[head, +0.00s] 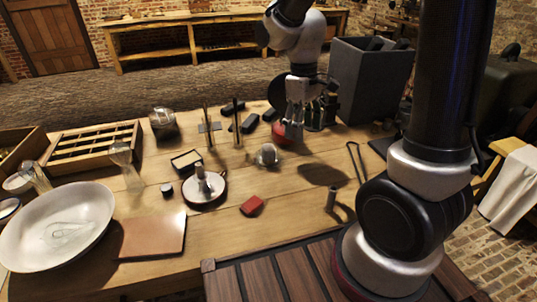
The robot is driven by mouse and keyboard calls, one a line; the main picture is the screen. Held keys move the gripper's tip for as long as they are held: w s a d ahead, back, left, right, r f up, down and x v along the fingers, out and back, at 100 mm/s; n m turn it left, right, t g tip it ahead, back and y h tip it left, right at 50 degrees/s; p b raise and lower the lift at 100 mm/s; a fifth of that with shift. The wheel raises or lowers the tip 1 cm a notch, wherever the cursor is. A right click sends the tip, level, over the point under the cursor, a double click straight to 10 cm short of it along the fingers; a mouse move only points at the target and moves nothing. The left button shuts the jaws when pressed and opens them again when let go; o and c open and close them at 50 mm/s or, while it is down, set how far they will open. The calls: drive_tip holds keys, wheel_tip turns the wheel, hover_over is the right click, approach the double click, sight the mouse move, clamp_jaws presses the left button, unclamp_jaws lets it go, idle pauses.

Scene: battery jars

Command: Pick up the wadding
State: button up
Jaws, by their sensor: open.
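Two upright rods (238,125), several dark blocks (250,123) and a round dish (204,188) stand nearby. A large white bowl (60,215) is at left, a tall grey bin (368,80) at back right.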

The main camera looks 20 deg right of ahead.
sight(268, 147)
drive_tip(key=w+a+f+n, duration=0.2)
drive_tip(key=w+n, duration=0.1)
drive_tip(key=w, duration=0.1)
drive_tip(key=w+a+f+n, duration=0.2)
drive_tip(key=w+f+n, duration=0.1)
drive_tip(key=w+n, duration=0.1)
drive_tip(key=w+a+f+n+t, duration=0.1)
drive_tip(key=w+a+f+n, duration=0.1)
drive_tip(key=w+n, duration=0.1)
drive_tip(key=shift+w+f, duration=0.35)
drive_tip(key=shift+w, duration=0.15)
drive_tip(key=shift+w+n, duration=0.1)
drive_tip(key=shift+n, duration=0.5)
drive_tip(key=shift+f, duration=0.15)
drive_tip(key=shift+n, duration=0.3)
wheel_tip(268, 147, down, 8)
drive_tip(key=shift+r, duration=0.25)
drive_tip(key=shift+c, duration=0.2)
drive_tip(key=c, duration=0.9)
